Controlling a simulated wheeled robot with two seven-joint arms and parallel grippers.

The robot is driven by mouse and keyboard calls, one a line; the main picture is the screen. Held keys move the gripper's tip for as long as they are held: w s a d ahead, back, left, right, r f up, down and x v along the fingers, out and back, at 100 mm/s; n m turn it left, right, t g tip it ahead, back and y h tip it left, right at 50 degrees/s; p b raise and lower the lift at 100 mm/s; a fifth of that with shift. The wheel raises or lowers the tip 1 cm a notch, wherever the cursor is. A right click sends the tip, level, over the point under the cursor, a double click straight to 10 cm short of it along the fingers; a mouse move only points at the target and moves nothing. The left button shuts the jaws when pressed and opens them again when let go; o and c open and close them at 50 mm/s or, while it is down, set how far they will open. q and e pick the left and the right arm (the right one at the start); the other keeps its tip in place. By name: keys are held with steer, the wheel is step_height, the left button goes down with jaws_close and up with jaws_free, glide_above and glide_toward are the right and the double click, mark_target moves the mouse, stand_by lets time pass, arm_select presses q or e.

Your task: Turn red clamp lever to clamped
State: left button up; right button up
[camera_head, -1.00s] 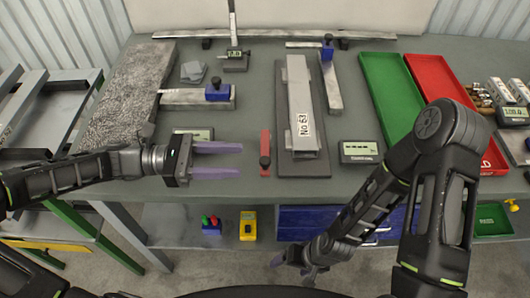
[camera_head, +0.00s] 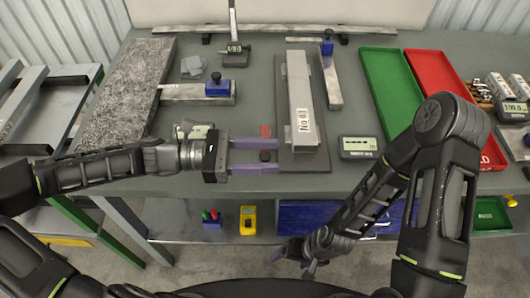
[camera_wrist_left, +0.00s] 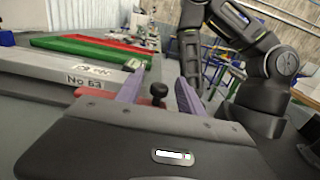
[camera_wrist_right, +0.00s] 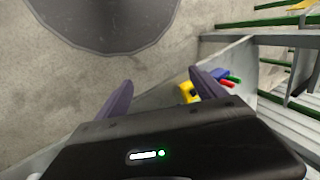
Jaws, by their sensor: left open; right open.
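In the left wrist view the black knob (camera_wrist_left: 159,92) stands between the open fingers (camera_wrist_left: 160,92), apart from both, with part of the red lever (camera_wrist_left: 98,91) behind the left finger. My right gripper (camera_head: 308,268) is open and empty, low in front of the table; its fingers show in the right wrist view (camera_wrist_right: 160,98).
The grey bar's base plate (camera_head: 288,160) is close by the left fingertips. A small digital display (camera_head: 358,147) stands right of it, and another (camera_head: 190,131) is behind my left wrist. Green (camera_head: 385,85) and red (camera_head: 430,70) trays lie at the right.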

arm_select(q)
steer(key=shift+c, duration=0.4)
jaws_close()
stand_by(0.9)
